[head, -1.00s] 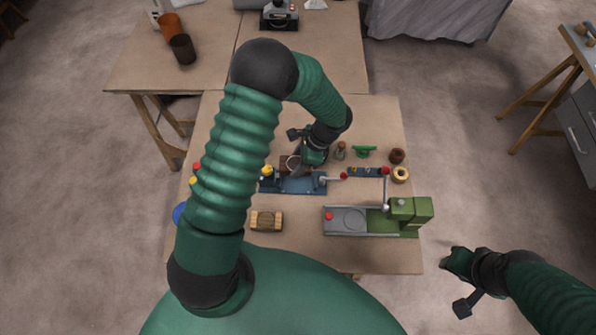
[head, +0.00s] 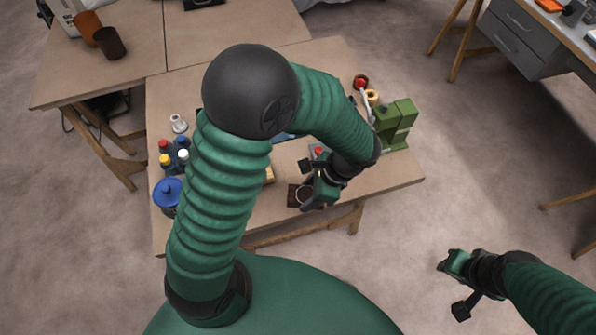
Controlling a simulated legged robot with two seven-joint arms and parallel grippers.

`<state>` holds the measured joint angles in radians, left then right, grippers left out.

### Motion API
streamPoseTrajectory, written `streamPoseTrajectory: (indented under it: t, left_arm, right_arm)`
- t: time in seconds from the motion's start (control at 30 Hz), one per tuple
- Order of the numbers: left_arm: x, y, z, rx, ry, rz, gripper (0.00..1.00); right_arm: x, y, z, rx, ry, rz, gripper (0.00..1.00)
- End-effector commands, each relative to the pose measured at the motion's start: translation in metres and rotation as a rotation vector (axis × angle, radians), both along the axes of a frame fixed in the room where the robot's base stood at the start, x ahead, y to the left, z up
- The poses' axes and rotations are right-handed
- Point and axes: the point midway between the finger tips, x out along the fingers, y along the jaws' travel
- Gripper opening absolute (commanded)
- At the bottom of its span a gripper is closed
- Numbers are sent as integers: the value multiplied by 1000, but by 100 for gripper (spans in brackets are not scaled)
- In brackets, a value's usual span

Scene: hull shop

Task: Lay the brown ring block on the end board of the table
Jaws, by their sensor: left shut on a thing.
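The brown ring block (head: 294,196), dark and squarish with a pale ring showing on it, is in the jaws of my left gripper (head: 311,197). It appears over the near edge of the table (head: 225,232); I cannot tell whether it touches the top. The end board is not clearly distinct from the rest of the tabletop. My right gripper (head: 446,268) is out over the floor, right of the table, with nothing seen in it; its jaw opening is unclear.
A green machine (head: 396,124) stands at the table's right side. Several bottles (head: 172,158) and a blue-lidded pot (head: 167,192) stand at the left. My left arm hides the middle. The near edge left of the block looks bare. A second table (head: 140,55) adjoins behind.

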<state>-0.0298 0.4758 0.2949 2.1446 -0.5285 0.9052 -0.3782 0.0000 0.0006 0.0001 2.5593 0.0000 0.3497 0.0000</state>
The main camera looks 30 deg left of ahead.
Motion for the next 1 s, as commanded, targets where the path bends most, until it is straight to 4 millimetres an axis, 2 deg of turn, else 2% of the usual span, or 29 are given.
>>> streamPoseTrajectory:
  t: [0.03, 0.2, 0.3, 0.5, 0.6, 0.7, 1.0]
  left_arm:
    - [12, 13, -1, 0, 0, 8, 7]
    - [49, 52, -6, 0, 0, 6, 7]
    - [66, 69, -8, -1, -1, 3, 7]
    - [86, 90, -11, 0, -1, 2, 7]
    - [84, 89, -34, 0, 5, -3, 7]
    - [85, 89, -45, 1, 1, -2, 7]
    - [85, 89, -48, 2, -1, -2, 7]
  right_arm:
    - [0, 0, 2, 0, 0, 0, 36]
    - [0, 0, 4, 0, 0, 0, 36]
    - [0, 0, 5, 0, 0, 0, 36]
    - [0, 0, 6, 0, 1, 0, 36]
    - [0, 0, 2, 0, 1, 0, 36]
    - [0, 0, 2, 0, 1, 0, 36]
    - [0, 0, 1, 0, 1, 0, 36]
